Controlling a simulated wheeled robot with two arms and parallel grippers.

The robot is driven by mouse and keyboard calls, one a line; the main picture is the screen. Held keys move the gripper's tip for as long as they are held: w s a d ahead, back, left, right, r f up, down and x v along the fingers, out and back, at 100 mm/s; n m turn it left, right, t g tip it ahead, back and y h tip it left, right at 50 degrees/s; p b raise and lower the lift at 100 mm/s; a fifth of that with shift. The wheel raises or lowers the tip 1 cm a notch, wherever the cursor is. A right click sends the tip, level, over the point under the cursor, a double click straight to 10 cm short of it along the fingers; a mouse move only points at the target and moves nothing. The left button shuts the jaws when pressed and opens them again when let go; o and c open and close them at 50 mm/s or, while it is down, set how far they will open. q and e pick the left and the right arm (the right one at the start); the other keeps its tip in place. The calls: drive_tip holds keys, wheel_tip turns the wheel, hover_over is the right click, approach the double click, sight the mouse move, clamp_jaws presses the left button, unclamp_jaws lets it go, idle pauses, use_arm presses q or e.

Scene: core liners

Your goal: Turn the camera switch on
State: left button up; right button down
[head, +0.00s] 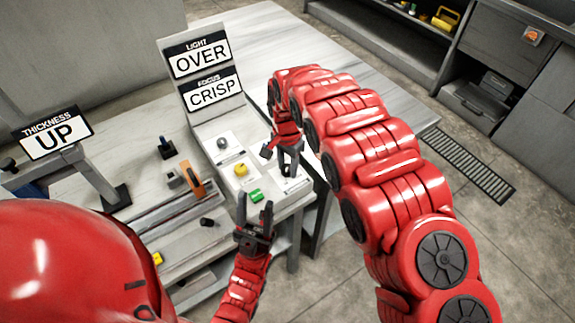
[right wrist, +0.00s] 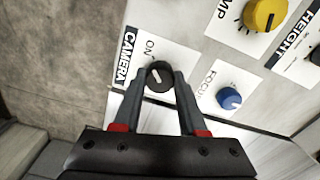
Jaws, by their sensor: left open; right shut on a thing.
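The camera switch is a round black knob (right wrist: 160,76) with a white mark. It sits on a white plate (right wrist: 176,50) lettered CAMERA, with ON printed just above the knob in the right wrist view. I cannot tell exactly which way the mark points. My right gripper (right wrist: 161,82) has its two fingers closed on either side of the knob. In the head view my right gripper (head: 289,164) is at the right end of the panel and hides the knob. My left gripper (head: 255,214) is open and empty in front of the panel's near edge.
A yellow knob (right wrist: 265,13) and a blue FOCUS knob (right wrist: 229,98) are near the switch. Signs read OVER (head: 202,58), CRISP (head: 213,91) and UP (head: 55,135). Floor (head: 335,275) is open at the right.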

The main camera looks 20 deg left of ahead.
idle(0.4)
drive_tip(key=shift+c, duration=2.3)
unclamp_jaws()
wheel_tip(320, 180, up, 9)
drive_tip(key=p, duration=0.8)
drive_tip(key=shift+w+d, duration=0.1)
drive_tip(key=shift+w, duration=0.05)
wheel_tip(320, 180, up, 6)
drive_tip(key=p, duration=0.2)
hover_over(288, 167)
drive_tip(key=shift+r+b, duration=0.35)
drive_tip(key=shift+r, duration=0.9)
